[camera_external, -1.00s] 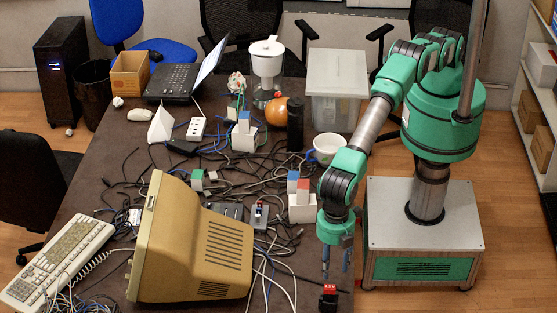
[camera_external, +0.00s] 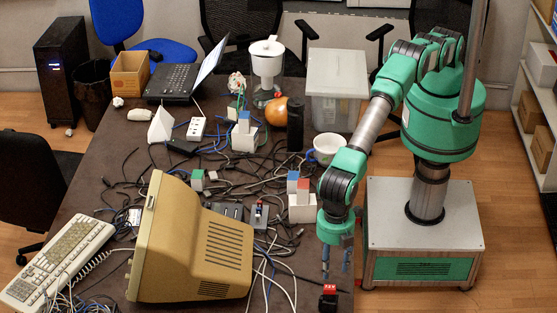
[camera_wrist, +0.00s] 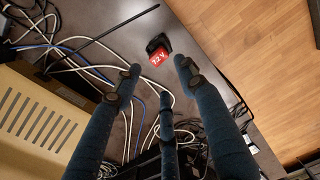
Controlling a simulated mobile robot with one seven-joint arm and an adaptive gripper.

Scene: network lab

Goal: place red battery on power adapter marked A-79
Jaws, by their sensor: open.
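A red battery with a black part and white lettering (camera_external: 329,290) sits at the table's near right edge. In the wrist view the red battery (camera_wrist: 159,56) lies just beyond my fingertips. My gripper (camera_external: 336,268) is open and empty, pointing down a little above the battery; its spread fingers also show in the wrist view (camera_wrist: 158,75). White adapter-like blocks with blue and red tops (camera_external: 301,205) stand on the table left of my wrist. Another white block with a blue top (camera_external: 244,135) stands farther back. I cannot read the marking A-79 on any of them.
A beige monitor (camera_external: 190,245) takes up the near left of the table. Tangled cables (camera_external: 215,170) cover the middle. The table's right edge is close to my gripper.

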